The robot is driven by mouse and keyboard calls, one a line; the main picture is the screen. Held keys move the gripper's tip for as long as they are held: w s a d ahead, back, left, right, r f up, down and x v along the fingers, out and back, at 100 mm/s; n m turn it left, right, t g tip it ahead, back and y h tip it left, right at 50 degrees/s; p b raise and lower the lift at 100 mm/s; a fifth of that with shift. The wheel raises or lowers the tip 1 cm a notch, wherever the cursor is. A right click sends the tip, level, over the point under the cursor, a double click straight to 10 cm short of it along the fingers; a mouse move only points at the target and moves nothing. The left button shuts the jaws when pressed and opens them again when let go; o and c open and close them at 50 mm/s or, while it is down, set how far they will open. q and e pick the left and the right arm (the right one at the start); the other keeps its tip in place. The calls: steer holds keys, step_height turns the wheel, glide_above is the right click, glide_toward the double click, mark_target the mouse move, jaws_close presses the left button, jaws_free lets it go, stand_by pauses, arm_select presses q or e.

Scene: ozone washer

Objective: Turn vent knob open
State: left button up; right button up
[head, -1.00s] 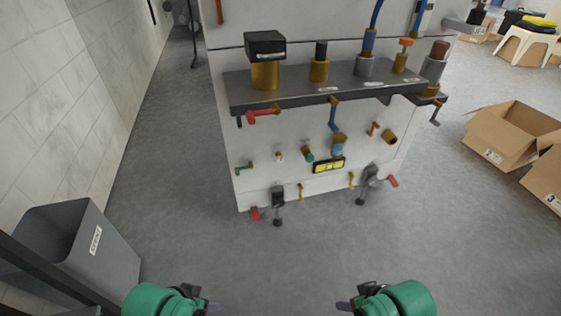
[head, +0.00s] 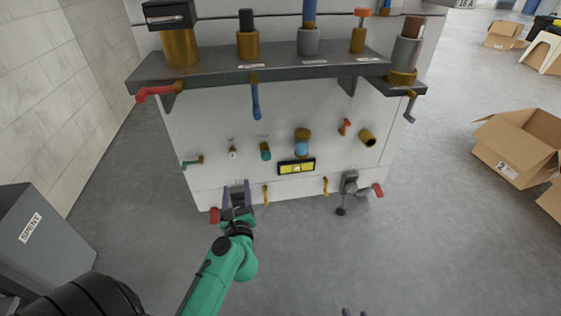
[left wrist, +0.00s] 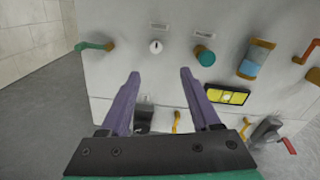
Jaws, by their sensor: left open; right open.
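The white-fronted machine (head: 290,120) carries several knobs and handles, and I cannot read which label says vent. A small white knob (head: 232,153) and a teal knob (head: 265,151) sit low on its front panel. They also show in the left wrist view, the white knob (left wrist: 155,46) just beyond and between the fingertips, the teal knob (left wrist: 204,55) right of it. My left gripper (head: 237,190) is open and empty, below the white knob, with its purple fingers (left wrist: 160,73) pointing at the panel. My right gripper (head: 354,312) shows only its tips at the bottom edge and is open.
A green lever (head: 192,162), a blue lever (head: 256,100) and a red lever (head: 155,92) stick out of the machine. A dark shelf (head: 215,68) juts out above them. A grey bin (head: 40,235) stands at left, and cardboard boxes (head: 520,145) at right. The floor in front is clear.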

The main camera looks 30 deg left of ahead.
mark_target(232, 157)
arm_select(q)
steer(key=b+x, duration=0.1)
steer(key=x, duration=0.8)
steer(key=b+x, duration=0.1)
steer(key=x, duration=0.4)
steer(key=shift+s+a+b, duration=0.1)
steer(key=shift+a+b, duration=0.2)
steer(key=shift+a, duration=0.2)
jaws_close()
